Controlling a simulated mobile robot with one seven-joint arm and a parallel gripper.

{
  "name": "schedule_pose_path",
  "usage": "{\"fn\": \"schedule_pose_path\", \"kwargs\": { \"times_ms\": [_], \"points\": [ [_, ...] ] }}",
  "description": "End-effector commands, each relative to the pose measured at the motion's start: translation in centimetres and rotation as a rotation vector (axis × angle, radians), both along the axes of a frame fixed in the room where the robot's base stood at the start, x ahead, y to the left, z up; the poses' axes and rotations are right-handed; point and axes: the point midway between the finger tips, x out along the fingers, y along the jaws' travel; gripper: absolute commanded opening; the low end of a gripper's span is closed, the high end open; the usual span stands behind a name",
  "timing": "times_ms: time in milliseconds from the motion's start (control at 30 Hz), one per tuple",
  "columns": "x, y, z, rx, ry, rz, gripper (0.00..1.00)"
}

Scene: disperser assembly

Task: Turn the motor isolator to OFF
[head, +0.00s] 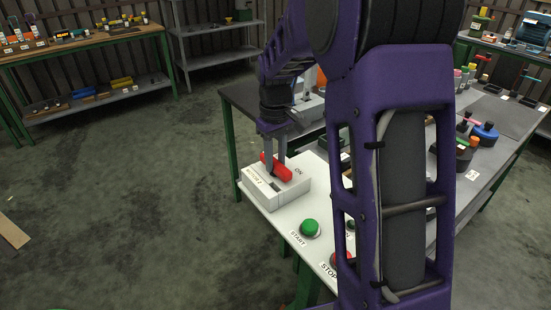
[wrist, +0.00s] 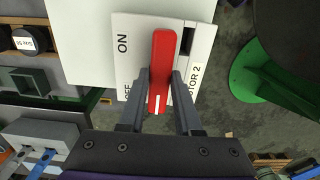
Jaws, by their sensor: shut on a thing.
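The motor isolator (head: 262,194) is a pale box labelled MOTOR 2 on the corner of a white panel; it also shows in the wrist view (wrist: 130,66). Its red handle (wrist: 165,58) is a long bar with a white mark near its lower end in the wrist view. ON is printed at upper left of the handle, and a partly hidden OFF at lower left, near the marked end. My gripper (wrist: 161,76) points down with one finger on each side of the handle, shut on it. In the head view my gripper (head: 273,160) stands over the box.
A green START button (head: 310,228) and a red STOP button (head: 343,258), partly behind my arm, sit on the white panel. A grey bench with tools (head: 487,125) stands at right. Shelves (head: 85,40) line the back left. The floor at left is mostly clear.

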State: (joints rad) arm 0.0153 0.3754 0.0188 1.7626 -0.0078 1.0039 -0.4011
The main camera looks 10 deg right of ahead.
Motion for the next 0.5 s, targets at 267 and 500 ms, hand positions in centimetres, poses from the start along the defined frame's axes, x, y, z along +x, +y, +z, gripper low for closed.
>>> {"fn": "schedule_pose_path", "kwargs": {
  "times_ms": [267, 500],
  "points": [
    [0.07, 0.02, 0.07, -0.001, -0.003, 0.003, 0.43],
    [0.03, 0.01, 0.03, -0.001, -0.001, 0.001, 0.62]
  ]
}}
